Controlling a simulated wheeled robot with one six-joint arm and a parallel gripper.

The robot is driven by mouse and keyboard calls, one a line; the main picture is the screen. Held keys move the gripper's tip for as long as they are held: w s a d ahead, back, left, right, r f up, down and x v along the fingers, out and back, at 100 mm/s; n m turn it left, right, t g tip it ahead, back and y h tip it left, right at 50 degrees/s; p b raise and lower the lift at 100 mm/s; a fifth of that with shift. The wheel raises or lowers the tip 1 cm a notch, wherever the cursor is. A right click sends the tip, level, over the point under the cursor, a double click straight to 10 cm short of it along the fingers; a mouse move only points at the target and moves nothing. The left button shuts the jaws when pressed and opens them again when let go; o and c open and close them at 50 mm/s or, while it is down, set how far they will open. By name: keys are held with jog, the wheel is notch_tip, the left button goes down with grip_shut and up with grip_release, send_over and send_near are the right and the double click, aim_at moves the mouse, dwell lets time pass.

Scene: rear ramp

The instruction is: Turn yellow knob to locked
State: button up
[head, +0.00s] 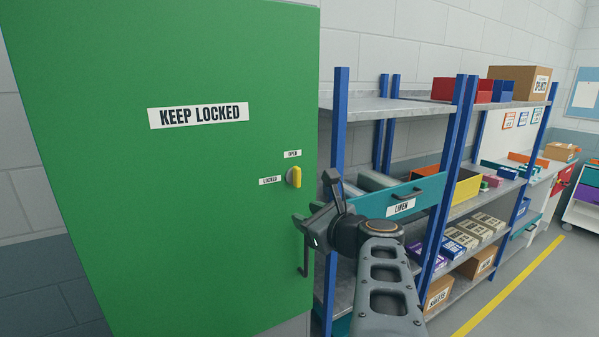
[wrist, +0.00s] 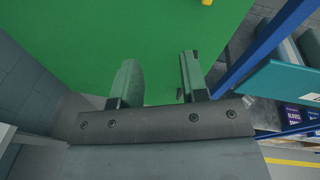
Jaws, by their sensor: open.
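The yellow knob (head: 295,177) is on the green cabinet door (head: 120,200), near its right edge. Its grip stands about upright, in line with the OPEN label (head: 292,154) above it. The LOCKED label (head: 270,181) is to its left. My gripper (head: 318,205) is in front of the door, below and right of the knob and apart from it. In the wrist view my gripper (wrist: 158,75) is open and empty against the green door. A bit of the yellow knob (wrist: 207,2) shows at the top edge there.
A dark door handle (head: 304,258) is below the knob. Shelving with blue posts (head: 458,150) stands to the right, with a teal LINEN drawer (head: 405,195) close behind my arm. Cartons and bins fill the shelves. Floor is clear by the yellow line (head: 510,285).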

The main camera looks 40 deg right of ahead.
aim_at(299, 176)
jog(key=s+d+r+m+t+h, duration=0.1)
jog(key=d+r+m+t+h, duration=0.1)
jog(key=d+r+m, duration=0.2)
jog(key=shift+m+h, duration=0.3)
jog(key=w+p, duration=0.1)
jog(key=w, duration=0.3)
jog(key=w+d, duration=0.1)
jog(key=w, duration=0.3)
jog(key=w+d+p, duration=0.1)
jog(key=w, duration=0.3)
jog(key=shift+w+p, duration=0.3)
jog(key=shift+w, duration=0.05)
grip_shut()
